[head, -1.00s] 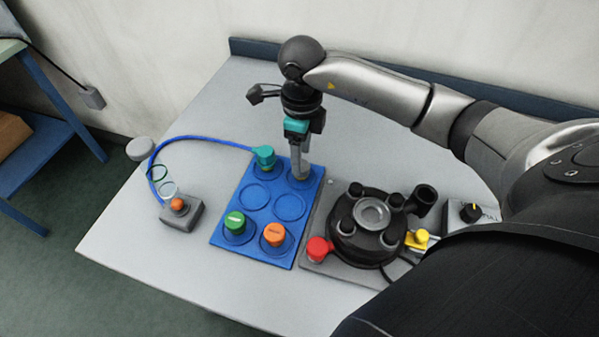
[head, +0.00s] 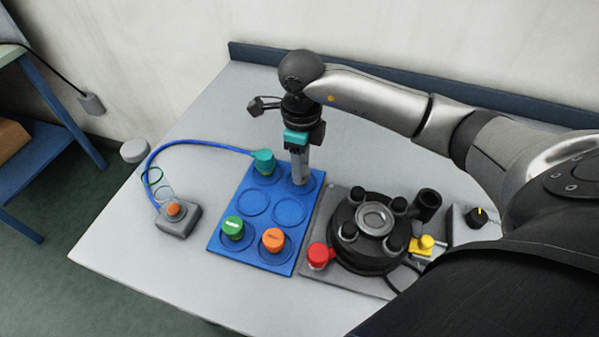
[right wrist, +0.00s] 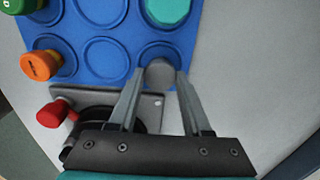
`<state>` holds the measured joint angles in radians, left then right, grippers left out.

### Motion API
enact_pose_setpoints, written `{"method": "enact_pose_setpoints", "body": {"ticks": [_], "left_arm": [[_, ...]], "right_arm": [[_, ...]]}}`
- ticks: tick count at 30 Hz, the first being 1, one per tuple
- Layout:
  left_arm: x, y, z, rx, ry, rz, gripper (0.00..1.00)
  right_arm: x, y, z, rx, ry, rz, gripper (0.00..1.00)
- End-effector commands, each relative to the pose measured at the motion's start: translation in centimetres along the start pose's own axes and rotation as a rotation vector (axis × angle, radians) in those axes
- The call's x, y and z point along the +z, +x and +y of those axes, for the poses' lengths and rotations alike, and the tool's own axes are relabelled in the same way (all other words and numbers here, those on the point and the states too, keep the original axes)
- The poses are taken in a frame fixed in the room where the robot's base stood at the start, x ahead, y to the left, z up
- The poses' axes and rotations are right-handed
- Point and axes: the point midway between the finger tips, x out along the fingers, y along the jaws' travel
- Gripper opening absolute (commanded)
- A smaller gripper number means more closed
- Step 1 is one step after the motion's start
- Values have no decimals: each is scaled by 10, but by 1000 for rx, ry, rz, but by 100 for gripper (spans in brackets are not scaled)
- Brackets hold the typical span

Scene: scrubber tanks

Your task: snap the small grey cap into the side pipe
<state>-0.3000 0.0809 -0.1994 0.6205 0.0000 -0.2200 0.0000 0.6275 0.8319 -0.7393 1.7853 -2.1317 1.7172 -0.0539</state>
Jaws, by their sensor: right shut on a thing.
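The small grey cap (right wrist: 161,74) sits between the fingertips of my right gripper (right wrist: 166,82) in the right wrist view, at the far right round spot of the blue tray (head: 262,232). In the head view my right gripper (head: 300,180) points straight down there and its fingers mostly hide the cap. The gripper is shut on the cap, which appears to be at tray level. The side pipe (head: 428,202) is a black, open-topped stub on the right side of the black round tank lid (head: 345,232). It is empty. My left gripper is not in view.
The tray also holds teal (head: 264,161), green (head: 233,228) and orange (head: 273,239) caps. A red cap (head: 319,255) and a yellow piece (head: 422,244) flank the tank. A knob box (head: 474,217) is right of the pipe. A blue hose arches at the left.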

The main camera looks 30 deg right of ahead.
Motion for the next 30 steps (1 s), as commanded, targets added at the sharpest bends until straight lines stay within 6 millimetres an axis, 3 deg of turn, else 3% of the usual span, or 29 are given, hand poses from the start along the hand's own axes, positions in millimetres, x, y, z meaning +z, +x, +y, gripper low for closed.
{"method": "enact_pose_setpoints", "body": {"ticks": [1,7,17,30], "left_arm": [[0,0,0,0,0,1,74],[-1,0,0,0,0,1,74],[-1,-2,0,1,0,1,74],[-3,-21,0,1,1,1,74]], "right_arm": [[0,0,0,0,0,0,22],[0,0,0,0,0,0,0],[0,-2,0,0,0,0,0],[0,-28,0,0,0,0,0]]}}
